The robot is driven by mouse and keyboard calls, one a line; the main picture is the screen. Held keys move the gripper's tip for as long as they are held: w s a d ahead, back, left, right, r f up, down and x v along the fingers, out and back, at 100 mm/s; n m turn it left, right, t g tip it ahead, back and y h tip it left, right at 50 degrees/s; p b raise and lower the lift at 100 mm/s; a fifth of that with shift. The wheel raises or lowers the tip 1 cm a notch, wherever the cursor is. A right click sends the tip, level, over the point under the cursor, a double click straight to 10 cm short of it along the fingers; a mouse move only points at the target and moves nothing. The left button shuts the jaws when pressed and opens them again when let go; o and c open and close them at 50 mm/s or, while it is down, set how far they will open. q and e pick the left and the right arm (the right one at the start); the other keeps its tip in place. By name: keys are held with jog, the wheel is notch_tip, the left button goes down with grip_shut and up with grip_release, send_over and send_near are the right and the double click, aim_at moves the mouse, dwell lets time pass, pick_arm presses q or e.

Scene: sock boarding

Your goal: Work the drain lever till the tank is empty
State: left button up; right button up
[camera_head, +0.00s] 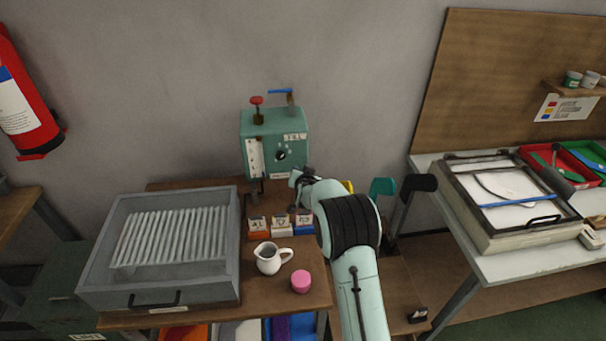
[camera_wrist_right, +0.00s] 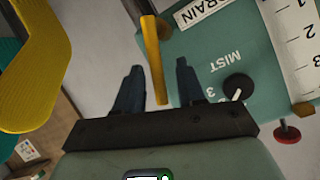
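The green tank unit (camera_head: 262,128) stands against the wall at the back of the left bench. In the right wrist view its panel (camera_wrist_right: 215,50) appears upside down, with a DRAIN label, a MIST dial and a numbered white gauge (camera_wrist_right: 296,40). A yellow lever (camera_wrist_right: 152,58) is beside the DRAIN label. My right gripper (camera_wrist_right: 158,68) is open, with one dark finger on each side of the lever in that view; I see gaps to both. In the head view the right gripper (camera_head: 301,178) is at the unit's lower right. The liquid level is not readable. My left gripper is out of view.
A red knob (camera_head: 256,101) and a blue lever (camera_head: 281,92) top the unit. Yellow, teal (camera_head: 382,187) and black (camera_head: 420,183) forms stand close right. A white jug (camera_head: 267,258), pink cylinder (camera_head: 300,281) and grey ribbed tray (camera_head: 98,270) are on the bench.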

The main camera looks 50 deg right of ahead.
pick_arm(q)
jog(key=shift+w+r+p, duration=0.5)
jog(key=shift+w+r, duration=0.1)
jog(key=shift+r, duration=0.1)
pick_arm(e)
jog(key=v, duration=1.3)
jog(key=shift+a, duration=0.2)
jog(key=shift+s+f, duration=0.1)
jog(key=shift+f, duration=0.05)
